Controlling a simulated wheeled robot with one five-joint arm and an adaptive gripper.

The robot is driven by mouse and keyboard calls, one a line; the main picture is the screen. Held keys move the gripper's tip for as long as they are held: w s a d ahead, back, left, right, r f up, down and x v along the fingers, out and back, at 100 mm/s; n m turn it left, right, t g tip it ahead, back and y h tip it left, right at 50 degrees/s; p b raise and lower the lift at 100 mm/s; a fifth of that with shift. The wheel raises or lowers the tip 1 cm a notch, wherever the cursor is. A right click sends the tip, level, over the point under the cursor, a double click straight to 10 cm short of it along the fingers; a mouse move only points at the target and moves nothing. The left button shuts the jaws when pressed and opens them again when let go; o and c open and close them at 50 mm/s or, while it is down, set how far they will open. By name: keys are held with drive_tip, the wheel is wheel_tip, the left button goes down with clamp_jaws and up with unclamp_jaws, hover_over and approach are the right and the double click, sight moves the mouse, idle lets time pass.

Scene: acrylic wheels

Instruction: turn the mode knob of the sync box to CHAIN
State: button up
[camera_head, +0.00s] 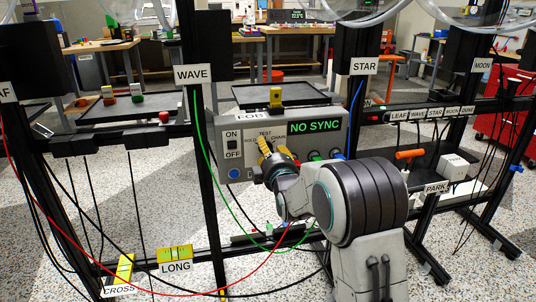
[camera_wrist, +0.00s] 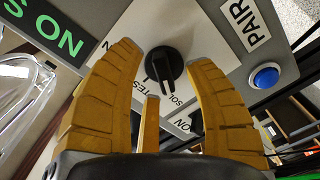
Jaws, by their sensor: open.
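The grey sync box (camera_head: 222,118) hangs in the middle of the head view, its display (camera_head: 314,127) reading NO SYNC. TEST, SOLO and CHAIN labels show on its front. The black mode knob (camera_wrist: 165,70) sits on the white panel in the wrist view. My gripper (camera_head: 268,152) is in front of the panel and hides the knob in the head view. In the wrist view its yellow fingers (camera_wrist: 163,58) are spread, one on each side of the knob, with gaps.
The ON/OFF switch (camera_head: 233,146) and a blue button (camera_head: 234,173) are left of my gripper; the button also shows beside PAIR in the wrist view (camera_wrist: 265,77). A green cable (camera_head: 207,150) hangs left of the box. The WAVE post (camera_head: 203,215) stands close by.

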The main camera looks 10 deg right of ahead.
drive_tip(key=shift+w, duration=0.45)
clamp_jaws()
idle(0.4)
